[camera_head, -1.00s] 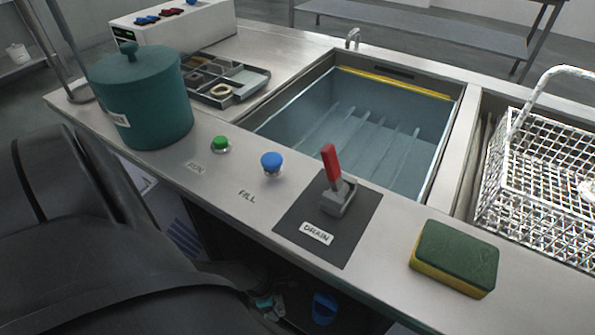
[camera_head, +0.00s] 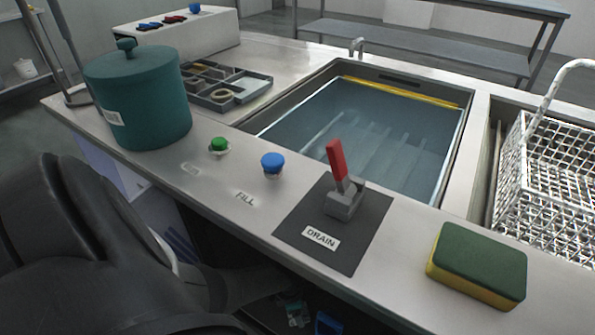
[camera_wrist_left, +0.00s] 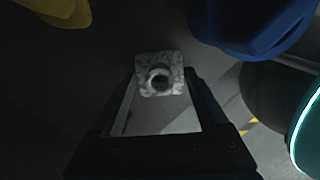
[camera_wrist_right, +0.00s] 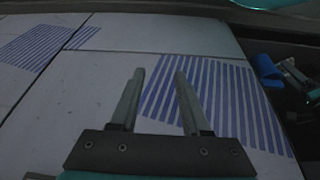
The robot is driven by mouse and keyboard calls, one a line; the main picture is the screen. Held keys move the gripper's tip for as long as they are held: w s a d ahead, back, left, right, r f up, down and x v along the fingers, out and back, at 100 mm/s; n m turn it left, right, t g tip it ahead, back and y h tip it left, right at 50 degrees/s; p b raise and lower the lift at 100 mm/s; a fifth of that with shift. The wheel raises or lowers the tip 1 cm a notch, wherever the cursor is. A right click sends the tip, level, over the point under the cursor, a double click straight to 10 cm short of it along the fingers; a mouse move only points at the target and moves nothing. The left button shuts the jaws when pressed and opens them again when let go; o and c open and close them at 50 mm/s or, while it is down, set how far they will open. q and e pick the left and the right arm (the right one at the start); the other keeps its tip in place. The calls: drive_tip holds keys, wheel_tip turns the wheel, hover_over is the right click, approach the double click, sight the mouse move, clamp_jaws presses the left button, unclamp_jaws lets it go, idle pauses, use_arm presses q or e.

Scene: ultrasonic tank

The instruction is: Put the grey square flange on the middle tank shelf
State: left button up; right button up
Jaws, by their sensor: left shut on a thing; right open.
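The grey square flange (camera_wrist_left: 160,76), a rounded square plate with a round hole, shows in the left wrist view. My left gripper (camera_wrist_left: 163,88) is shut on it. The surroundings there are dark, and neither the flange nor the left fingers show in the head view. My right gripper (camera_wrist_right: 158,75) is open and empty in the right wrist view, over a pale floor with blue stripes. The tank (camera_head: 352,135) stands in the bench in the head view. I cannot make out the middle tank shelf.
On the bench stand a teal lidded pot (camera_head: 140,98), a sorting tray (camera_head: 235,103), a red drain lever (camera_head: 337,161) on a dark plate and a green-yellow sponge (camera_head: 477,265). A white wire basket (camera_head: 560,190) is at the right. A blue object (camera_wrist_left: 250,25) is near my left gripper.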

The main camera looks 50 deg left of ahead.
use_arm(q)
drive_tip(key=shift+f, duration=0.4)
use_arm(e)
drive_tip(key=shift+r, duration=0.85)
use_arm(q)
drive_tip(key=shift+f+b, duration=0.1)
drive_tip(key=shift+b, duration=0.2)
drive_tip(key=o, duration=1.4)
use_arm(e)
drive_tip(key=shift+r, duration=0.3)
